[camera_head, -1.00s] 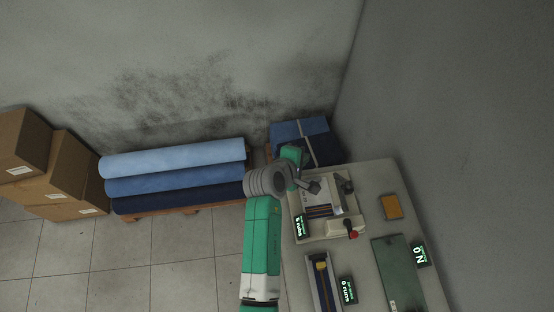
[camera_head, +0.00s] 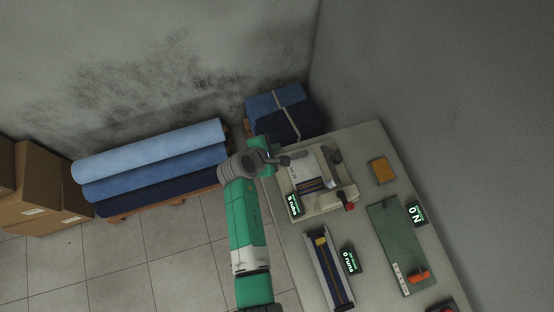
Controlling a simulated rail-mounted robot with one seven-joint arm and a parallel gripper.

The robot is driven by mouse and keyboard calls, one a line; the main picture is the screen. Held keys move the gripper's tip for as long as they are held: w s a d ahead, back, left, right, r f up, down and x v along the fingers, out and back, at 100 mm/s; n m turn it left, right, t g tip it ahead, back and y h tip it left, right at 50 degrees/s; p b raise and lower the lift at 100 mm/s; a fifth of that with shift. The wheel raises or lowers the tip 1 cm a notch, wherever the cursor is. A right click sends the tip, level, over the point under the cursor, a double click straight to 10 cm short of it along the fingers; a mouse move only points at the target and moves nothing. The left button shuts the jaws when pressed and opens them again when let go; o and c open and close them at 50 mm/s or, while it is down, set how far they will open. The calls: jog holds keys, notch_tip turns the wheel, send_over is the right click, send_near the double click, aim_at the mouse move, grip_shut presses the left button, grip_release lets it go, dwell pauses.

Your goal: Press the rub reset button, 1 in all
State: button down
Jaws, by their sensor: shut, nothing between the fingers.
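A pale machine (camera_head: 336,198) with a white plate and dark striped strips stands at the far left of the table. A red knob (camera_head: 349,206) sits at its right front, and a small green-lit display (camera_head: 294,205) is at its left front. I cannot make out which part is the rub reset button. My gripper (camera_head: 302,155) is shut and empty, at the far left of the machine near its back edge. It is small here, and I cannot tell whether it touches anything.
The table (camera_head: 375,144) also holds a long tray with a yellow block (camera_head: 320,241), another display (camera_head: 350,260), an orange-yellow block (camera_head: 382,170), a green board (camera_head: 390,232) with an orange piece (camera_head: 419,276), and a display (camera_head: 416,213). Fabric rolls (camera_head: 150,160) and boxes (camera_head: 40,190) stand left.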

notch_tip(320, 180, down, 7)
jog(key=b, duration=0.6)
jog(key=shift+f, duration=0.15)
jog(key=shift+f, duration=0.1)
dwell(1.4)
jog(key=shift+f, duration=0.3)
jog(key=shift+f+b, duration=0.5)
dwell(0.5)
jog(key=shift+r, duration=0.1)
jog(key=shift+r+p, duration=0.85)
jog(key=shift+p, duration=0.15)
notch_tip(320, 180, up, 5)
jog(key=p, duration=0.5)
jog(key=shift+r, duration=0.1)
